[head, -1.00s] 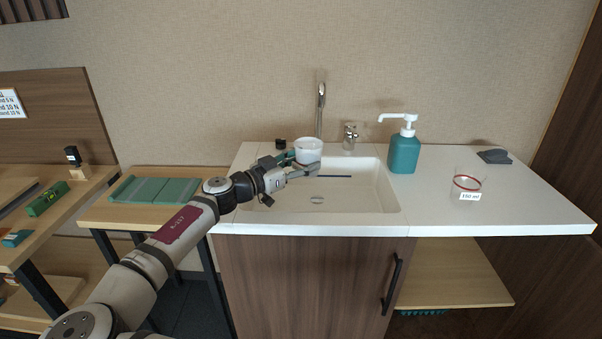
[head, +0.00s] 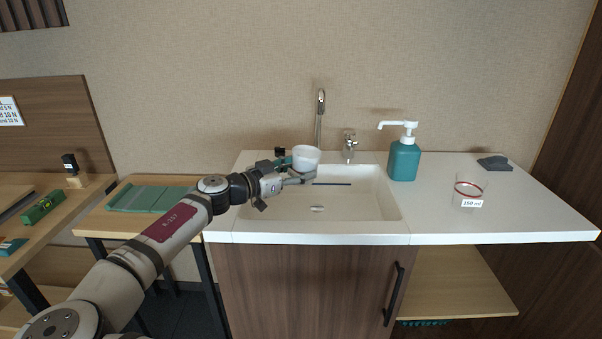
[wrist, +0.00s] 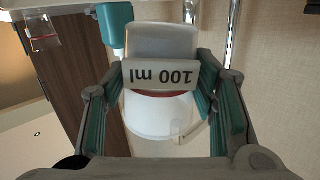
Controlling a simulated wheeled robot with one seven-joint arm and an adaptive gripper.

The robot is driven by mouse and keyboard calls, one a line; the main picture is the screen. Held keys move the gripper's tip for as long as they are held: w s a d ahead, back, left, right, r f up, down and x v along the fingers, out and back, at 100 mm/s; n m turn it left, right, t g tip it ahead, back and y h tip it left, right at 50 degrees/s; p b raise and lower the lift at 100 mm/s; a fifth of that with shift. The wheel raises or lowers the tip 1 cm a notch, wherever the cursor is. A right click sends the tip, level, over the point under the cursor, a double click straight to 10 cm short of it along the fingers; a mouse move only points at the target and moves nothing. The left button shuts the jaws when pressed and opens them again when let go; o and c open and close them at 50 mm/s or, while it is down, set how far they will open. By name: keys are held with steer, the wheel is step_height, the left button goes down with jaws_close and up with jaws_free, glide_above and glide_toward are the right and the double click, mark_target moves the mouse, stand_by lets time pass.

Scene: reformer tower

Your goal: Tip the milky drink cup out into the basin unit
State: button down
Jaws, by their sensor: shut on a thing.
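The milky drink cup (head: 306,157) is a small white-looking cup, held above the back left part of the basin and leaning slightly in the head view. In the wrist view the cup (wrist: 160,112) shows milky white, with a red line and an upside-down "100 ml" label. My gripper (head: 299,173) is shut on it, with one finger on each side in the wrist view. The basin unit (head: 270,227) is a white counter with a sunken rectangular sink, a drain and a dark slot in its back wall.
A chrome tap (head: 320,115) and a small valve (head: 349,145) stand behind the basin. A teal pump bottle (head: 404,158), a clear "150 ml" cup (head: 470,190) and a dark cloth (head: 494,163) are on the right counter. A side table (head: 120,220) with green panels is at left.

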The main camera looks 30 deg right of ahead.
steer(key=shift+w+a+r+m+y, duration=0.25)
steer(key=shift+r+m+y, duration=0.25)
steer(key=shift+m+y, duration=0.15)
steer(key=shift+a+r+m+y+p, duration=0.1)
steer(key=shift+r+m+y+p, duration=0.15)
steer(key=shift+y+p, duration=0.1)
steer(key=shift+w+r+m+y, duration=0.1)
steer(key=shift+r+m+y, duration=0.1)
steer(key=shift+m+y, duration=0.15)
steer(key=shift+a, duration=0.1)
steer(key=shift+t+p, duration=0.3)
steer(key=shift+r+m+y, duration=0.15)
steer(key=shift+m+y, duration=0.1)
steer(key=shift+y, duration=0.2)
steer(key=shift+p, duration=0.3)
steer(key=shift+w+a+r+m+y, duration=0.1)
steer(key=shift+m+y, duration=0.2)
steer(key=shift+y, duration=0.1)
